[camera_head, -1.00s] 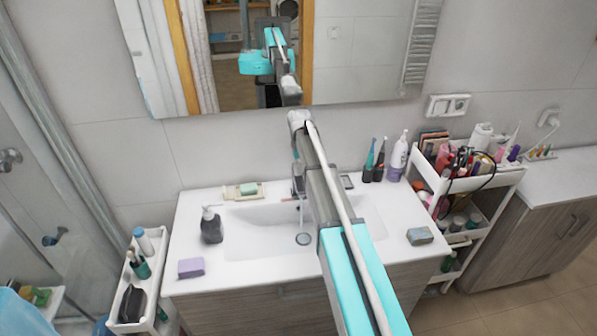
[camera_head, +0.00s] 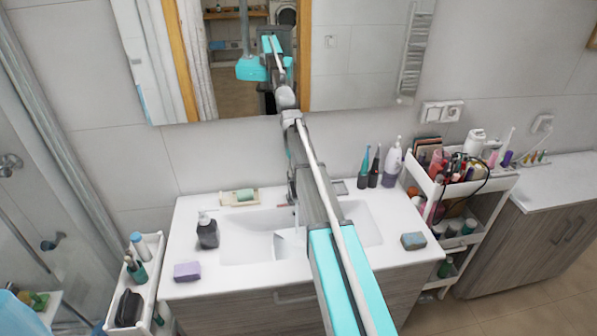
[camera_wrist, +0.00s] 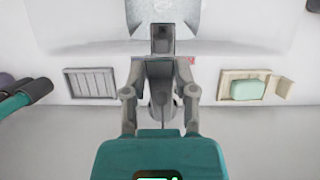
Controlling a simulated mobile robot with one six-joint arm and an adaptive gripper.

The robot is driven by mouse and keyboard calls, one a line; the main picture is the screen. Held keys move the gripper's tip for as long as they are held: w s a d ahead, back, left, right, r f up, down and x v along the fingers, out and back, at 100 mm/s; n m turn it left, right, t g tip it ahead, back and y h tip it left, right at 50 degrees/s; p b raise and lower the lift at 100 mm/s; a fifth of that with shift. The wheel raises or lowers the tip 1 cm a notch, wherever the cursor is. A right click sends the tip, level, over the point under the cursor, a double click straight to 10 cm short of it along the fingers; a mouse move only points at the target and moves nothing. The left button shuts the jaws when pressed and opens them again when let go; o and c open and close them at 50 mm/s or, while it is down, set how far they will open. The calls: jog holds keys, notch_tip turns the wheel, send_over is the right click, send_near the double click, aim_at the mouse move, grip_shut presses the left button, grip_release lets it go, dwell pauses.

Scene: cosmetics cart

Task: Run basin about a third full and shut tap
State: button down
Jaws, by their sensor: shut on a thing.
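The white basin (camera_head: 240,235) is set in the counter. A pale grey-blue patch that looks like water (camera_head: 290,243) lies on its floor and hides the drain. It also shows at the top of the wrist view (camera_wrist: 165,12). The level is hard to judge. The grey tap (camera_wrist: 162,42) stands at the basin's back edge, and my arm mostly covers it in the head view. My gripper (camera_wrist: 160,95) is behind the tap, with its fingers on either side of the tap's handle part, shut on it. Whether a stream falls from the spout is unclear.
A soap dish with green soap (camera_head: 245,196), a dark dispenser (camera_head: 207,232), a purple sponge (camera_head: 187,271) and a blue-grey block (camera_head: 413,241) sit around the basin. Bottles and toothbrushes stand at the back right. A loaded cart (camera_head: 440,190) is on the right.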

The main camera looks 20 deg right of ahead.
jog(key=shift+c, duration=2)
grip_release()
jog(key=shift+s, duration=0.1)
jog(key=shift+r, duration=0.15)
